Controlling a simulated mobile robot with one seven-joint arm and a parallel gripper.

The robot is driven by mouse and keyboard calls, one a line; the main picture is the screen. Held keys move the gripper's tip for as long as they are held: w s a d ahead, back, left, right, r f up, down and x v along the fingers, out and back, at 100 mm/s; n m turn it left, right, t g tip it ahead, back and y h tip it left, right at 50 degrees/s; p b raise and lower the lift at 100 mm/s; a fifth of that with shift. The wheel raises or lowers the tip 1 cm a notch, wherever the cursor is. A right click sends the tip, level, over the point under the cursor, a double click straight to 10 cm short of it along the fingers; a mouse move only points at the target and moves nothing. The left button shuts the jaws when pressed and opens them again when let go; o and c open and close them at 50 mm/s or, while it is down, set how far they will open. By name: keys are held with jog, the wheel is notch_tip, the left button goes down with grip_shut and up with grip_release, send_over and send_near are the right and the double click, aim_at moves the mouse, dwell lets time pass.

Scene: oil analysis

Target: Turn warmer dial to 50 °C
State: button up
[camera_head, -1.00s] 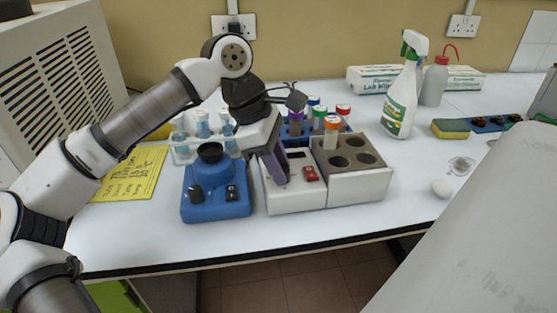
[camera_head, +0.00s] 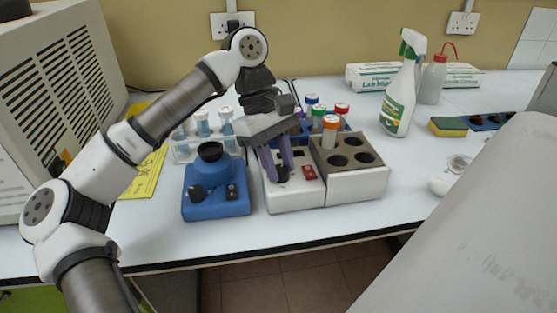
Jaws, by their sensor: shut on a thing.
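The warmer (camera_head: 352,190) is a white box with a grey block of round wells on its right half. An orange-capped tube (camera_head: 329,131) stands in one well. Its left half carries a red rocker switch (camera_head: 309,172), a small dark display partly behind my gripper, and a black dial (camera_head: 282,174). My gripper (camera_head: 277,169) points down from above with its purple fingers on either side of the dial, shut on it. The dial's pointer and the display reading are too small to tell.
A blue vortex mixer (camera_head: 216,196) with a black cup stands close to the left of the warmer. A spray bottle (camera_head: 399,97) and a sponge (camera_head: 449,127) are at the right.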

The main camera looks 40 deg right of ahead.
dwell(0.3)
jog(key=o, duration=1)
jog(key=p+v, duration=0.1)
jog(key=v, duration=1.3)
jog(key=shift+s+d+p, duration=0.1)
jog(key=shift+p, duration=0.25)
jog(key=shift+f, duration=0.1)
